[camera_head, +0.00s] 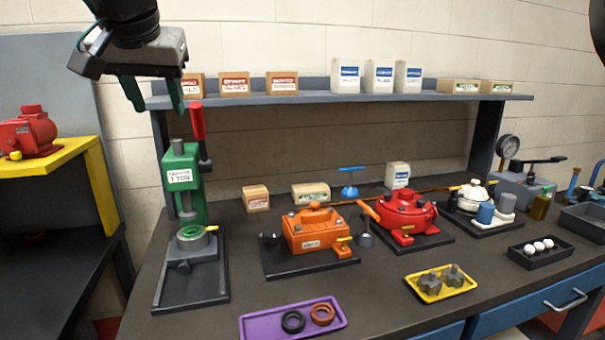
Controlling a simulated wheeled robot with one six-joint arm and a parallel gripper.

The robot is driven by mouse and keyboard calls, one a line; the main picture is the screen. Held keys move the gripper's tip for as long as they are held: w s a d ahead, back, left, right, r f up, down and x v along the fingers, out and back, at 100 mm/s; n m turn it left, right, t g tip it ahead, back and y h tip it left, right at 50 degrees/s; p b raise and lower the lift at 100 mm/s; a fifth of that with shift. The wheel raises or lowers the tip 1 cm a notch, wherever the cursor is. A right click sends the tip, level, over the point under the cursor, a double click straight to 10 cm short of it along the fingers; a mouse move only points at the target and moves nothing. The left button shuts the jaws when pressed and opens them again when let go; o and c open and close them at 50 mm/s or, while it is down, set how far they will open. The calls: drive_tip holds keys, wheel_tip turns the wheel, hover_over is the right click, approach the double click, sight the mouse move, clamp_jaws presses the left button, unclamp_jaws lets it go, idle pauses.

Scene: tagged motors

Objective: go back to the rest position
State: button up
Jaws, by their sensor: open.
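My gripper (153,94) hangs at the upper left of the head view, above the green press (183,180). Its two green fingers point down and stand apart, with nothing visible between them. It is clear of the bench and in front of the left end of the shelf. A red motor (28,132) with a yellow tag sits on the yellow-edged stand (90,160) at the far left. An orange unit (312,230) with a yellow tag and a red round unit (405,212) with a yellow tag stand on black plates on the bench.
The shelf (330,100) holds several boxes. A purple tray (262,328) with two rings, a yellow tray (440,294) with grey parts and a black tray (540,262) with white balls lie near the front. The press's red lever (198,122) rises close below my gripper.

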drive_tip(key=w+a+r+m+t+y, duration=0.2)
drive_tip(key=w+a+r+t+y, duration=0.25)
drive_tip(key=r+t+y, duration=0.2)
drive_tip(key=s+d+f+n+g, duration=0.3)
drive_tip(key=s+d+f+g, duration=0.25)
drive_tip(key=d+f, duration=0.55)
drive_tip(key=s+d+f+n+g, duration=0.3)
drive_tip(key=s+d+f+g, duration=0.3)
drive_tip(key=d+f, duration=0.55)
drive_tip(key=s+d+f+m+h, duration=0.1)
drive_tip(key=s+d, duration=0.4)
drive_tip(key=d, duration=0.5)
drive_tip(key=s+d+f+m+h, duration=0.2)
drive_tip(key=s+d+f+h, duration=0.2)
drive_tip(key=d, duration=0.6)
drive_tip(key=s+d+f+m+h, duration=0.1)
drive_tip(key=s+d+f+h, duration=0.2)
drive_tip(key=d, duration=0.7)
drive_tip(key=shift+s+d+f+m+g, duration=0.4)
drive_tip(key=shift+s+f, duration=0.55)
drive_tip(key=shift+s, duration=0.85)
